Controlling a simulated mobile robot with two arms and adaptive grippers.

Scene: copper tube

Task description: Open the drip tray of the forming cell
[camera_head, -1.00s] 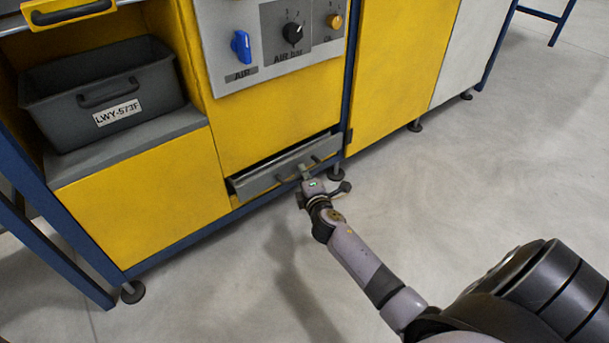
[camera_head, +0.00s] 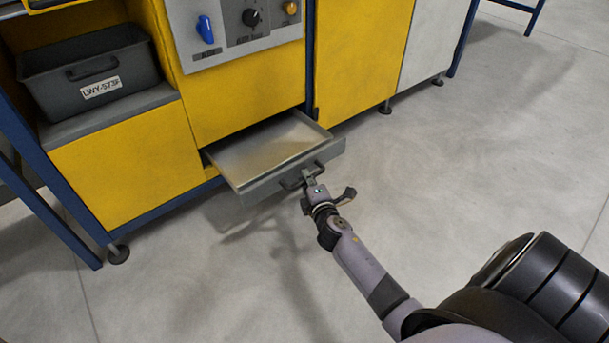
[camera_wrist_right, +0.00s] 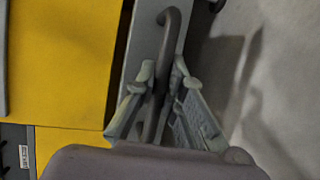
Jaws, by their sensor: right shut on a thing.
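The drip tray (camera_head: 272,153) is a shallow grey drawer low in the yellow forming cell (camera_head: 245,98). It stands well out of its slot, and its inside shows, with no loose things in it. A dark bar handle (camera_head: 291,184) is on its front. My right gripper (camera_head: 309,178) is at this handle. In the right wrist view the handle (camera_wrist_right: 168,22) runs between the two fingers of my right gripper (camera_wrist_right: 162,95), which are shut on it. The fingertips are small and partly hidden in the head view. My left gripper is not in view.
A dark grey bin (camera_head: 92,75) with a label sits on the shelf at the left. A panel (camera_head: 228,47) with a blue knob and a black dial is above the tray. Adjustable feet (camera_head: 118,254) stand under the cell. The floor (camera_head: 470,150) to the right is clear.

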